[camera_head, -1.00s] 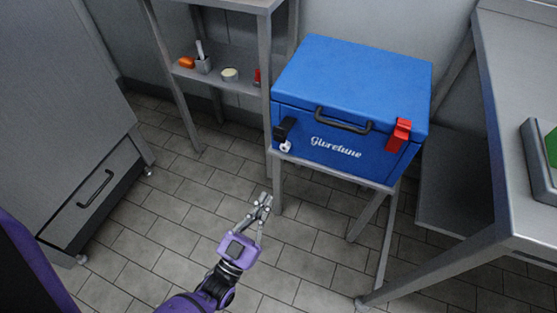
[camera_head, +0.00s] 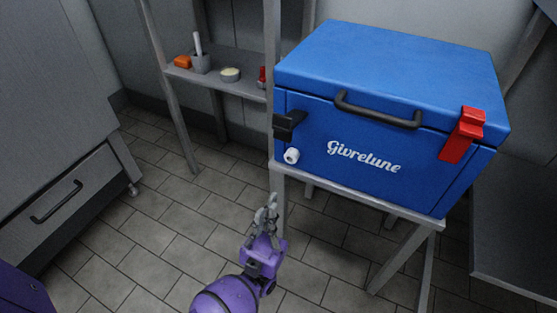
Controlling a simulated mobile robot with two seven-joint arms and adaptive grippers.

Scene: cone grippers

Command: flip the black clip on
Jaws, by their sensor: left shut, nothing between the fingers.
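The black clip (camera_head: 288,125) is on the left part of the front of a blue cooler box (camera_head: 385,150), just below the lid seam, and appears to stick out from the face. A red clip (camera_head: 463,135) at the right end of the front spans the seam between lid and body. The lid is down. My left gripper (camera_head: 272,198) is shut and empty, in front of the box and below the black clip, apart from both. My right gripper is not in view.
The box stands on a grey metal stand (camera_head: 345,195). A black handle (camera_head: 378,112) and a white spout (camera_head: 291,156) stick out of its front. A shelf (camera_head: 225,83) with small items stands behind left. A grey cabinet (camera_head: 50,130) is at the left. Floor between is clear.

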